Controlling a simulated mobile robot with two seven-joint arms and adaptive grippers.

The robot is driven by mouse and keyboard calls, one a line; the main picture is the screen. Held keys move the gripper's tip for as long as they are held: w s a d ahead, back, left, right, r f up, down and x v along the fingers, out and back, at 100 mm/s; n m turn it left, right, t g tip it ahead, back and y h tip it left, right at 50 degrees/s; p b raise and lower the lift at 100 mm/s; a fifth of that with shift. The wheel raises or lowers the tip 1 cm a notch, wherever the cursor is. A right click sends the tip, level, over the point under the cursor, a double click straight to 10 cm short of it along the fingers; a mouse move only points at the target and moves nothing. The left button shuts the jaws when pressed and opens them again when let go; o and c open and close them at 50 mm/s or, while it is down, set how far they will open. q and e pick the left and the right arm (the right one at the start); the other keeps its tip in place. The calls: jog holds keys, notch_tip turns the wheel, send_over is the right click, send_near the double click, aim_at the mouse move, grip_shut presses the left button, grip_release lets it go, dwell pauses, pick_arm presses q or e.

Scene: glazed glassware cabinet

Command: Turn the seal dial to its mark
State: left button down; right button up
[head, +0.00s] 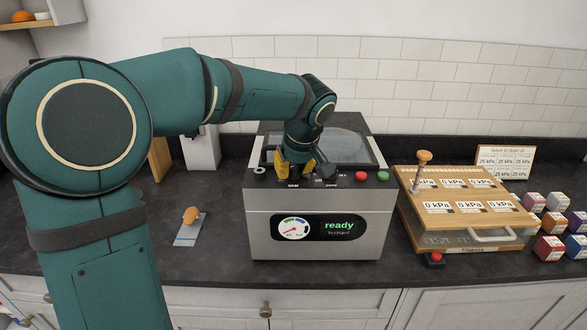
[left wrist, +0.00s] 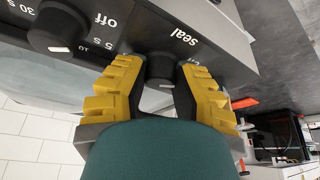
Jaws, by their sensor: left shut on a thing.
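The seal dial (left wrist: 160,68) is a dark round knob under the word "seal" on the machine's panel in the left wrist view. My left gripper (left wrist: 158,88) has a yellow-padded finger on each side of it and is shut on it. A small white line shows on the dial's lower face; the scale marks around it are mostly hidden by the fingers. In the head view my left gripper (head: 300,168) reaches down onto the top front of the steel sealing machine (head: 262,235), hiding most of the dial. My right gripper is not in view.
A second dial (left wrist: 60,30) marked "off", "5 s" and "30 s" sits beside the seal dial. A red button (head: 361,176) and a green button (head: 383,176) are to the right. The display (head: 335,227) reads "ready". A wooden-topped box (head: 465,205) stands right of the machine.

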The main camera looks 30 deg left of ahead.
pick_arm(q)
jog(key=shift+f, duration=0.15)
jog(key=c, duration=0.7)
grip_release()
jog(key=v, duration=1.2)
jog(key=shift+a, duration=0.1)
